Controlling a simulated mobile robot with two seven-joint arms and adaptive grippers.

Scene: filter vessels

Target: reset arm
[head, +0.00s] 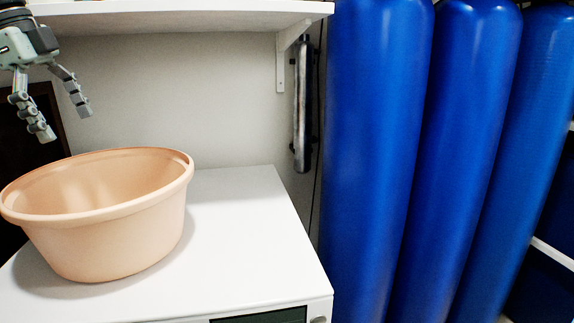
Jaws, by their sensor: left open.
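My left gripper (64,122) hangs in the upper left of the head view, pointing down. Its fingers are spread apart with nothing between them. It is above and behind the rim of a peach-coloured tub (115,240), apart from it in the picture. My right gripper is not in view.
The tub stands on a white appliance top (235,235), whose right part is bare. A white shelf (190,18) runs above it along the wall. Several tall blue vessels (375,150) stand to the right. A dark and silver upright piece (302,105) hangs beside the shelf bracket.

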